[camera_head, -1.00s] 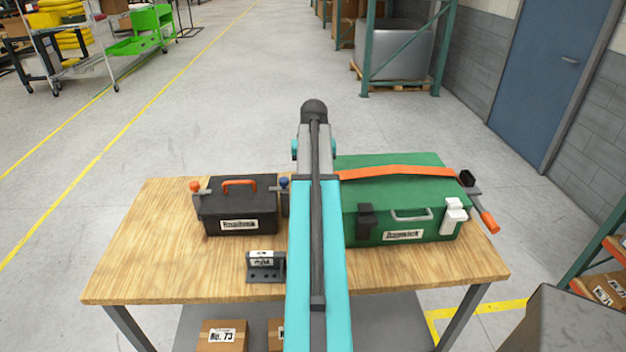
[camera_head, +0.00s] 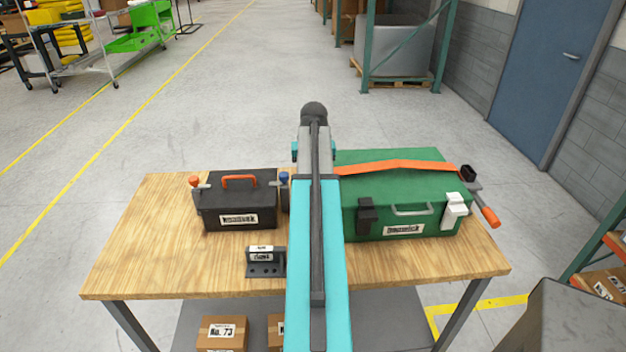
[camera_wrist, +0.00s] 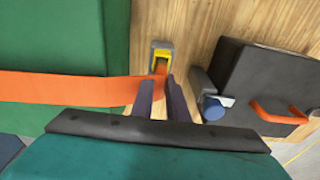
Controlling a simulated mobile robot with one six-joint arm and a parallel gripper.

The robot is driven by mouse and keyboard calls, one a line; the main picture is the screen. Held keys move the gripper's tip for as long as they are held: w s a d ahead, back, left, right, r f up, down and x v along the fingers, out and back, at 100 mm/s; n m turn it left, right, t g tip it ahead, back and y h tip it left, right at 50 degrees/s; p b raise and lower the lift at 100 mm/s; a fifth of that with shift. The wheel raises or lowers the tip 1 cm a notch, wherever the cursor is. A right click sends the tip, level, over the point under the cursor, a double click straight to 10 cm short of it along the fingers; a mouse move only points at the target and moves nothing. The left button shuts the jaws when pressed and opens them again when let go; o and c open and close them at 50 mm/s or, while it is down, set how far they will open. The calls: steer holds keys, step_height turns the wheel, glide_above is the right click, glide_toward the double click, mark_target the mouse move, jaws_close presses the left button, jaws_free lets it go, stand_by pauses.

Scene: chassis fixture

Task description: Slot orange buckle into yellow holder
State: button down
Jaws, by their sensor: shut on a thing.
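The orange strap (camera_head: 400,167) lies across the green case (camera_head: 415,190) and runs to my gripper in the wrist view (camera_wrist: 65,88). My gripper (camera_wrist: 159,84) is shut on the strap's end, the orange buckle (camera_wrist: 160,67). The yellow holder (camera_wrist: 164,47), set in a grey housing, stands just beyond the fingertips. The buckle's tip is at the holder's mouth; I cannot tell how deep it sits. In the head view my own arm hides the gripper, the buckle and the holder.
A black toolbox (camera_head: 230,207) with an orange handle stands left of my arm, with a blue-knobbed clamp (camera_head: 284,180) beside it. A small dark bracket (camera_head: 265,265) stands near the front. The wooden table (camera_head: 140,240) is clear at left and along the front.

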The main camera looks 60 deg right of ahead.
steer(key=shift+f, duration=0.45)
stand_by(0.3)
steer(key=c, duration=1.7)
jaws_free()
steer(key=shift+o, duration=0.2)
steer(key=shift+r, duration=0.15)
step_height(320, 180, up, 13)
steer(key=s+a+p, duration=0.1)
steer(key=p, duration=0.7)
steer(key=shift+a+r+p, duration=0.15)
steer(key=shift+r+p, duration=0.05)
steer(key=shift+p, duration=0.15)
